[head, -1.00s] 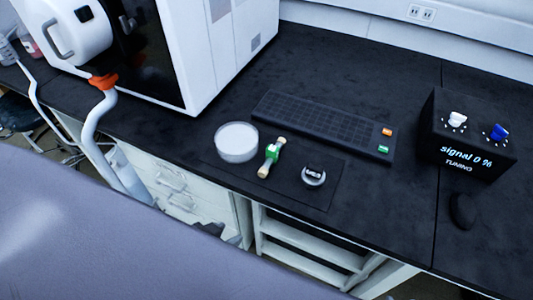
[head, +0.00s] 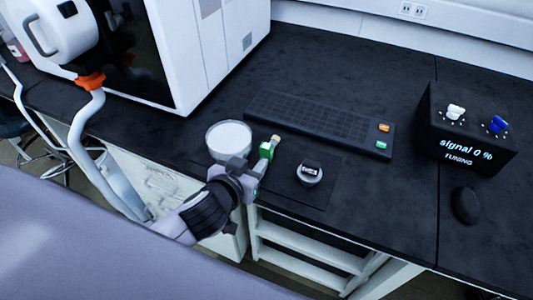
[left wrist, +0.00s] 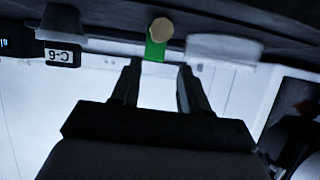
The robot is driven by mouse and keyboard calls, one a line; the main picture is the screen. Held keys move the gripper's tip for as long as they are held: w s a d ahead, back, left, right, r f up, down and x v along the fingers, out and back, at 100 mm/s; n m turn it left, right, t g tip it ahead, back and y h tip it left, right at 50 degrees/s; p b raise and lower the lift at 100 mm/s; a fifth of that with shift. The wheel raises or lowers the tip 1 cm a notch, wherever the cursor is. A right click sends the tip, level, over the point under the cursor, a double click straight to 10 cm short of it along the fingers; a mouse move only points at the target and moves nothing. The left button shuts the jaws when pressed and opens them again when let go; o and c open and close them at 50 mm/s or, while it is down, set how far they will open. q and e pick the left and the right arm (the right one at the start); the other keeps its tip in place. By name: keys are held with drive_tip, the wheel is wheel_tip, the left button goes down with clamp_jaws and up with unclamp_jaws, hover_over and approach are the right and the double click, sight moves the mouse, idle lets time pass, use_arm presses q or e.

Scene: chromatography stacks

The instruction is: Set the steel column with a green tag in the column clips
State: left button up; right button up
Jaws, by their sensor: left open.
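The column with the green tag (head: 265,150) lies on a dark mat on the bench. Its far end is cream-coloured, and its near part is hidden by my gripper in the head view. My left gripper (head: 252,176) is at the near end of the column, open. In the left wrist view, the column's round cream end (left wrist: 160,28) and green tag (left wrist: 155,51) show just beyond and between the two open fingers (left wrist: 156,78). Nothing is between the fingertips. I cannot make out the column clips. My right gripper is not in view.
A white round dish (head: 229,137) stands left of the column. Behind lie a dark keypad strip (head: 310,122) and a tuning box (head: 465,135).

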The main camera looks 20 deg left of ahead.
sight(267, 145)
use_arm(q)
drive_tip(key=shift+w+d+r+t, duration=0.2)
drive_tip(key=shift+w, duration=0.2)
drive_tip(key=shift+w+d+r+t, duration=0.15)
drive_tip(key=shift+w+d+t, duration=0.05)
drive_tip(key=shift+w, duration=0.2)
drive_tip(key=shift+w+f, duration=0.1)
drive_tip(key=shift+w, duration=0.2)
drive_tip(key=shift+x, duration=3.2)
drive_tip(key=shift+f, duration=0.1)
drive_tip(key=shift+s, duration=0.1)
clamp_jaws()
